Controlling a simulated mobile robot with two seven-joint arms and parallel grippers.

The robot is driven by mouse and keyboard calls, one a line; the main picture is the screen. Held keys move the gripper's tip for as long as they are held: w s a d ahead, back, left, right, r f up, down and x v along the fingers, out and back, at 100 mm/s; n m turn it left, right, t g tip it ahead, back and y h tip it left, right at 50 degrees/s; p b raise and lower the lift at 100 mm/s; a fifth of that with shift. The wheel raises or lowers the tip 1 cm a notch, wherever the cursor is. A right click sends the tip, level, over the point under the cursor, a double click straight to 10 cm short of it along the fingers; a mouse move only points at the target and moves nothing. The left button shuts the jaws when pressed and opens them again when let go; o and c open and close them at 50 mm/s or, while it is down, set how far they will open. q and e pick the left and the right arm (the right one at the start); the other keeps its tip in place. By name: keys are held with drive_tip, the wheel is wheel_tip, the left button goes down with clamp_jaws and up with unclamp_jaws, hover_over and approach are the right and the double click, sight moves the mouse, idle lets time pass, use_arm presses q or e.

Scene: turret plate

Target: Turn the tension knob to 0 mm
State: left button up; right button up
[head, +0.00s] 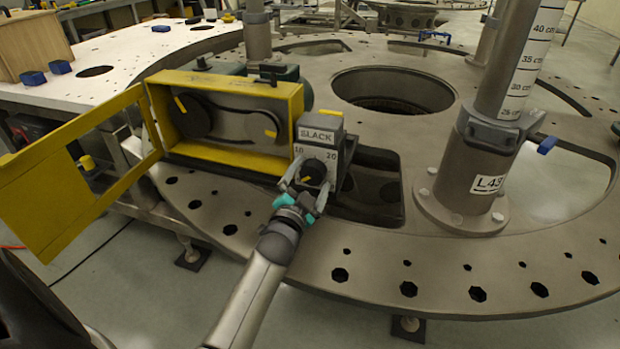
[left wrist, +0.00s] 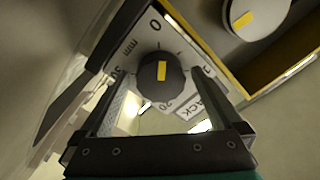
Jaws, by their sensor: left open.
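The tension knob (head: 314,171) is black and round with a yellow mark. It sits on the face of a grey box (head: 319,126) labelled SLACK, with 10 and 20 legible. In the left wrist view the knob (left wrist: 161,73) is near the centre, its yellow mark nearly upright in the picture. A 0 and mm are printed on the plate above it. My left gripper (head: 304,184) is open, with one finger on each side of the knob. In the wrist view gaps show between fingers and knob; whether the tips reach around it I cannot tell.
A yellow belt housing (head: 226,91) stands left of the box, its yellow framed door (head: 78,180) swung open to the left. A grey post (head: 468,172) with a scale stands at right on the turret plate (head: 370,262). The plate has a large round hole.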

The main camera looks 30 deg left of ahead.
use_arm(q)
drive_tip(key=p+v, duration=0.2)
drive_tip(key=v, duration=1.3)
drive_tip(key=shift+s+d, duration=0.1)
drive_tip(key=shift+s+f, duration=0.1)
